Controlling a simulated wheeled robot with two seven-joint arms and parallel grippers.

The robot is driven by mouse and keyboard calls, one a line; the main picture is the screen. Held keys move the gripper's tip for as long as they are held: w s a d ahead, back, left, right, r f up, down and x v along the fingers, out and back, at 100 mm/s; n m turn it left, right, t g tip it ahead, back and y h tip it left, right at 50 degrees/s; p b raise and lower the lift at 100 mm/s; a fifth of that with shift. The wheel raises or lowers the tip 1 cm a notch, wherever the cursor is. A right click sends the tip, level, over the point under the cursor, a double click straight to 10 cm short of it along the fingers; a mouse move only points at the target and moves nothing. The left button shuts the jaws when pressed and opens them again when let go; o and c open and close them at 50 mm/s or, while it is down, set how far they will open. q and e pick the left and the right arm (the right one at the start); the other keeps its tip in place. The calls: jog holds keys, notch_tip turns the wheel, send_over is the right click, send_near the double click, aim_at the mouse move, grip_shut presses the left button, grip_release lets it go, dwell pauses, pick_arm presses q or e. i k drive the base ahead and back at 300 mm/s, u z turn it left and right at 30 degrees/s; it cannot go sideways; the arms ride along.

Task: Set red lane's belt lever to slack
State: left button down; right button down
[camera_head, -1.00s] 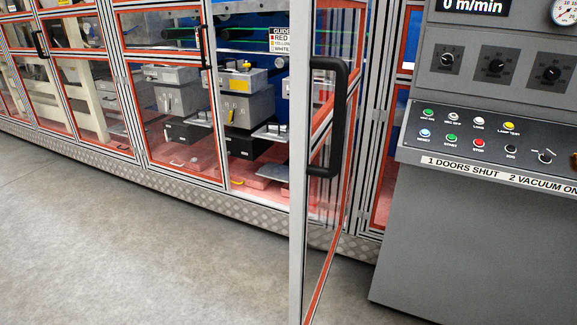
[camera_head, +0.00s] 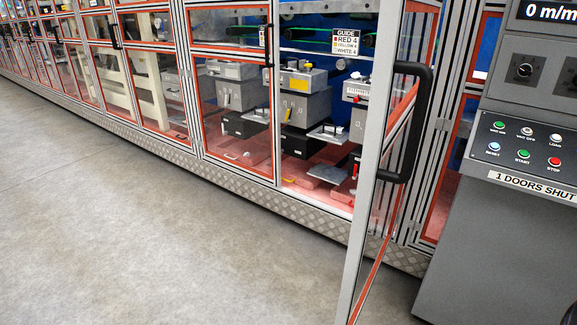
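Neither of my grippers is in view. Inside the machine, a grey unit with a yellow-marked top (camera_head: 301,80) stands in the open bay, with a small yellow lever (camera_head: 288,114) on its front. To its left, behind a clear panel, is a grey unit with a small pale lever (camera_head: 227,99). To its right, a grey unit with red marks (camera_head: 356,91) is partly cut off by the door frame. A guide sign (camera_head: 347,42) above reads red 4, yellow 4 and white 4. I cannot tell which small part is the red lane's belt lever, or its setting.
A framed clear door with a black handle (camera_head: 408,120) stands open, jutting toward me right of the bay. A grey control console (camera_head: 500,240) stands at the right, its label reading doors shut. The grey floor (camera_head: 170,240) in front of the machine is clear.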

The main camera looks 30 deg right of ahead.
aim_at(355, 175)
jog(key=i, duration=3.9)
jog(key=z, duration=3.35)
